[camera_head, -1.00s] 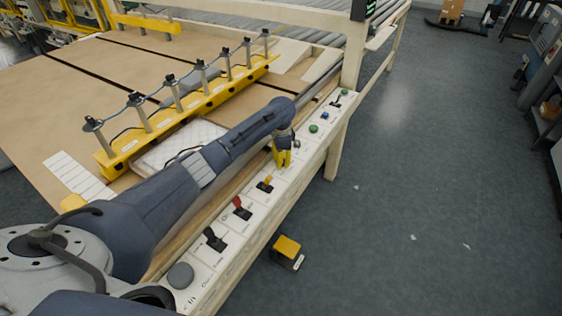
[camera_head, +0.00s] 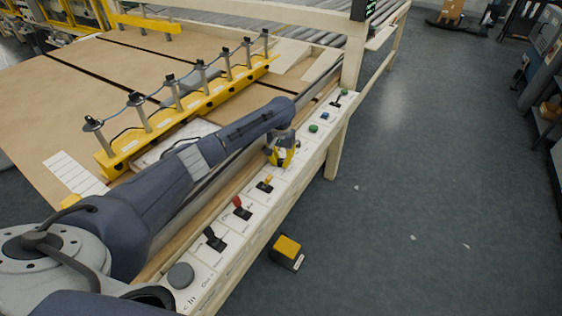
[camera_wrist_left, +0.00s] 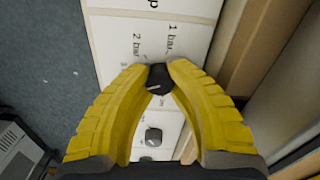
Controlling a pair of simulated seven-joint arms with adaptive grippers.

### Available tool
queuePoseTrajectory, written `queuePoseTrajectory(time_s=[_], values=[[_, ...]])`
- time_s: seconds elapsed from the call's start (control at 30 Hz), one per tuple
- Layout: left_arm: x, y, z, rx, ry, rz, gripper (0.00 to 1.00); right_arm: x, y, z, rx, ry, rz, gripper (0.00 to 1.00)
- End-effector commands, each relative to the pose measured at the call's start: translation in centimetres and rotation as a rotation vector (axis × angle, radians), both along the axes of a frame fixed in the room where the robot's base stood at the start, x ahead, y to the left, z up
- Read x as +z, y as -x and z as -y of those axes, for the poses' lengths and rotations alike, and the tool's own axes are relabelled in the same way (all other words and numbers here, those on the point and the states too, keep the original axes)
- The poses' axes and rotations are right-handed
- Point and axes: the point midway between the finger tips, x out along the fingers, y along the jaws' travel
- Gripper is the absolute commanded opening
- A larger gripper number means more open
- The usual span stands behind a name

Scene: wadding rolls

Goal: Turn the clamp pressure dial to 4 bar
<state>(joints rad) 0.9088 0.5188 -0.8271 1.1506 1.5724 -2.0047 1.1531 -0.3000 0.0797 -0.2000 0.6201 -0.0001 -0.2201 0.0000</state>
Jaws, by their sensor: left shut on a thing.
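The clamp pressure dial is a small black knob (camera_wrist_left: 159,80) with a light mark on its face, on the white control strip. It sits between the fingertips of my left gripper (camera_wrist_left: 159,66), whose yellow fingers are shut on its sides. Printed labels "1 bar" and "2 bar" show just above it in the left wrist view. In the head view my left gripper (camera_head: 282,161) is down at the strip, and its fingers hide the dial. The other scale marks are hidden or unreadable. My right gripper is not in view.
A yellow clamp bar (camera_head: 190,112) stands on the table. The floor at right is mostly clear.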

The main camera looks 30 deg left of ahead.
Motion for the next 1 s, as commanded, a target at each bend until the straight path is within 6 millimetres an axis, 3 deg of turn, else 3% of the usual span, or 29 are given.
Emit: queuePoseTrajectory(time_s=[0.5,1.0], values=[[-0.02,0.02,-0.04,0.363,0.0,-0.001,0.0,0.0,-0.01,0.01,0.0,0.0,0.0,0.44],[-0.04,0.02,-0.03,0.459,0.0,-0.001,0.0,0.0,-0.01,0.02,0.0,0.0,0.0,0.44]])
